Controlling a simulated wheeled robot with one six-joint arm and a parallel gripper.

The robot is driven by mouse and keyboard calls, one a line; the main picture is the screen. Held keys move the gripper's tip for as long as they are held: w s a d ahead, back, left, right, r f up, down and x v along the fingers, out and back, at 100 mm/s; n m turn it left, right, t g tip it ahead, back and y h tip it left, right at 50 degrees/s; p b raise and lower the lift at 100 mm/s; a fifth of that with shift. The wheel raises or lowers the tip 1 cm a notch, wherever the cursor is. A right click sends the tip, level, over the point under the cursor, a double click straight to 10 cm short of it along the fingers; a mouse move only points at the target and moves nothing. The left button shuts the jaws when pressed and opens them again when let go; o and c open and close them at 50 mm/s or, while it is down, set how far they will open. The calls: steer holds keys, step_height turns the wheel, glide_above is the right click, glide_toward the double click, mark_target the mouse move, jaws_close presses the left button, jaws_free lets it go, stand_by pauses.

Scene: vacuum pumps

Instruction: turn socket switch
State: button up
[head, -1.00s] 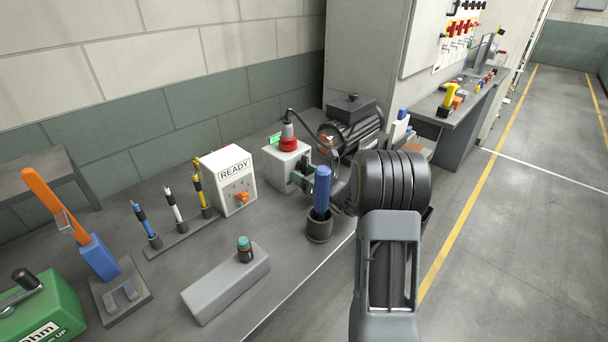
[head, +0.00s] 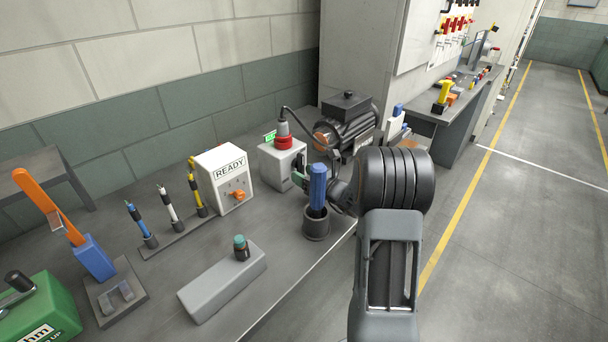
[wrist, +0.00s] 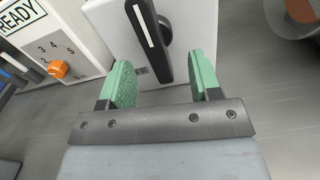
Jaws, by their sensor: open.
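The white socket box (head: 275,160) stands on the bench with a red and grey plug (head: 283,140) in its top. A cable runs from the plug towards the motor. In the wrist view the box (wrist: 190,60) carries a black rotary switch (wrist: 147,40) with a white line along its lever. The lever is tilted, its top leaning left. My gripper (wrist: 162,64) is open, its green fingers on either side of the lever's lower end, with gaps visible.
A white READY box (head: 223,180) with an orange knob stands left of the socket box. A blue-handled tool in a black cup (head: 316,222) stands close in front of my gripper. A black motor (head: 347,125) is behind. The bench's front left has a grey block (head: 222,283).

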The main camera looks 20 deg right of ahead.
steer(key=shift+v, duration=3)
